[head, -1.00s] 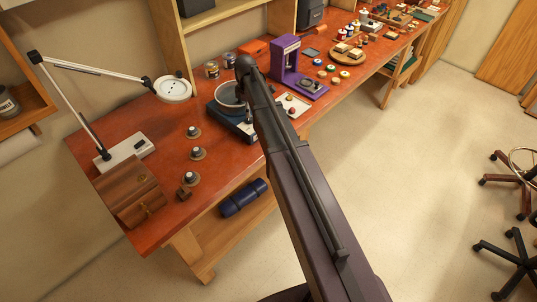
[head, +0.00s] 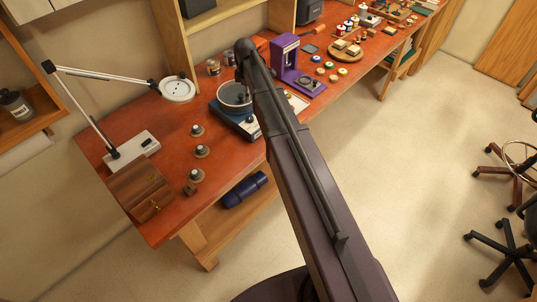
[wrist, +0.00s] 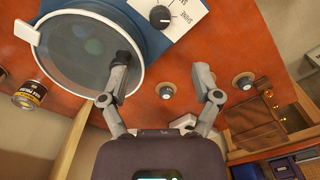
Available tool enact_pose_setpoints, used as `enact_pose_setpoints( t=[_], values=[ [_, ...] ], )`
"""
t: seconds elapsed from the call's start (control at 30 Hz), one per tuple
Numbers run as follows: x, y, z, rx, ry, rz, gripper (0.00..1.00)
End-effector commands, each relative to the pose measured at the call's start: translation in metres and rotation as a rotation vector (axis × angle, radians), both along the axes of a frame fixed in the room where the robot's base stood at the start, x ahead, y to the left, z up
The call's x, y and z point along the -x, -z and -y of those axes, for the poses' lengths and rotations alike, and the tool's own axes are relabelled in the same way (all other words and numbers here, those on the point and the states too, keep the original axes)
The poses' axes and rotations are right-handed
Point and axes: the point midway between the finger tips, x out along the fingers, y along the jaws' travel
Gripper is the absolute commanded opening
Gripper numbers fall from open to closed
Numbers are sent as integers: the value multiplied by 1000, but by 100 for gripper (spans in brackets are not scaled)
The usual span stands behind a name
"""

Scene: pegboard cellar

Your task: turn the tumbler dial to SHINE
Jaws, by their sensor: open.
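The tumbler has a blue base (wrist: 133,14) and a round drum (wrist: 85,50) with a clear lid in the wrist view. In the head view the tumbler (head: 237,118) stands on the red-brown bench, partly behind my arm. Its black dial (wrist: 160,16) sits by a white label (wrist: 185,12) on which SHINE can be read; other lettering is cut off by the top edge. I cannot tell the dial's setting for sure. My gripper (wrist: 163,68) is open and empty. The dial appears above the gap between its fingers, and the left finger overlaps the drum. My gripper is hidden in the head view.
A purple press (head: 287,62) stands to the right. A can (wrist: 28,95) is beside the drum.

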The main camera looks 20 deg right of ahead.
Motion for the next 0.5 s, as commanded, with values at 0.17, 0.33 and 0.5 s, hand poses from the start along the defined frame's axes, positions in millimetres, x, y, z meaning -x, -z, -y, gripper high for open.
enact_pose_setpoints(
  t=[0.17,0.33,0.5],
  values=[
    [0,-15,0,0,0,0,81],
    [14,-8,0,0,53,0,81],
    [33,-1,1,0,147,0,81]
  ],
)
